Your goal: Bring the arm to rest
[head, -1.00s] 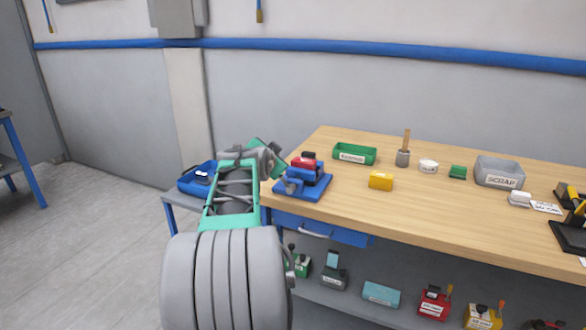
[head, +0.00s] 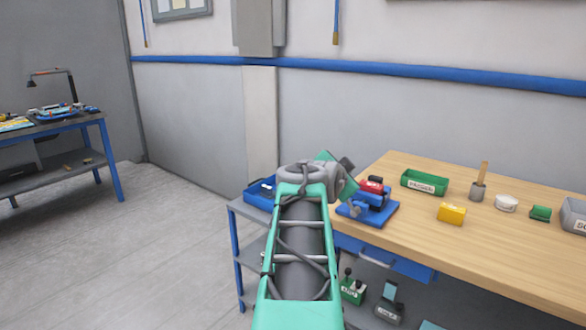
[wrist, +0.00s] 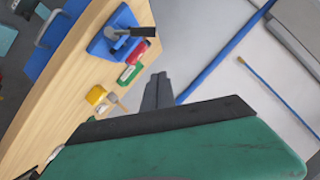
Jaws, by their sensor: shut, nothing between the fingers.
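My mint-green arm (head: 328,240) reaches up from the bottom of the head view towards the left end of the wooden workbench (head: 520,250). My gripper shows in the wrist view (wrist: 160,78) as dark fingers closed together with nothing between them. In the head view its fingers are hard to make out beside the wrist. In the wrist view the fixture (wrist: 101,46) lies apart from the fingers.
A blue tray (head: 258,194) is left of my wrist. Open floor (head: 165,240) lies left.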

